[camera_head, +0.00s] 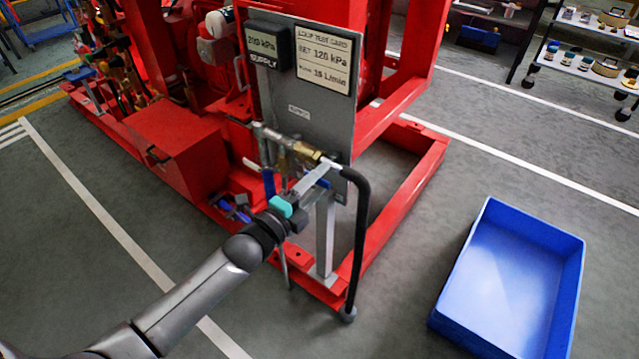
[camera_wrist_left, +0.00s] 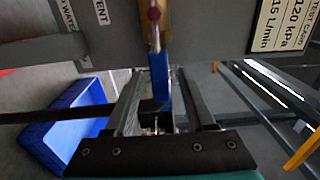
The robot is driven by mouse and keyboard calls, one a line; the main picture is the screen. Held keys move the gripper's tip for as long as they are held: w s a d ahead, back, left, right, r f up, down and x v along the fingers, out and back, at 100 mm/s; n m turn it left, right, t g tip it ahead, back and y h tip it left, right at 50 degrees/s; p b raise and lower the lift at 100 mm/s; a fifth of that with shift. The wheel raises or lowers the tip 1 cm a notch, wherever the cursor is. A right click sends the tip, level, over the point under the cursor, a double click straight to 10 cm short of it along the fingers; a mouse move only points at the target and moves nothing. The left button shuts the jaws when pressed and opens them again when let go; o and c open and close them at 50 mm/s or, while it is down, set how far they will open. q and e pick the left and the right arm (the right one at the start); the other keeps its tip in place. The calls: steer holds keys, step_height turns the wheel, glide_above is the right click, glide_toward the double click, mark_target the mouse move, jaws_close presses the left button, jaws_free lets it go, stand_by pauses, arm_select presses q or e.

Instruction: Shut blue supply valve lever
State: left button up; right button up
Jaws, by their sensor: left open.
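A blue lever (camera_wrist_left: 160,78) hangs from a brass valve body (camera_wrist_left: 152,22) in the left wrist view. It lies between the two fingers of my left gripper (camera_wrist_left: 162,98), which is open, with no clear grip on the lever. In the head view the left gripper (camera_head: 318,178) is at the lower front of the grey panel, by the brass fitting (camera_head: 306,151). A blue piece (camera_head: 323,182) shows just behind its finger. Another blue handle (camera_head: 269,184) hangs down left of it. I cannot tell from the head view which is the supply lever. My right gripper is out of view.
The grey panel (camera_head: 292,92) carries a pressure display (camera_head: 263,44) and a test card (camera_head: 324,60). A black hose (camera_head: 362,230) hangs right of the gripper. The red frame (camera_head: 408,190) surrounds the panel. An empty blue crate (camera_head: 582,262) stands on the floor at right.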

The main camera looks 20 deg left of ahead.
arm_select(q)
steer(key=shift+w+d, duration=0.1)
steer(key=shift+w, duration=0.1)
steer(key=shift+c, duration=0.3)
jaws_close()
stand_by(1.1)
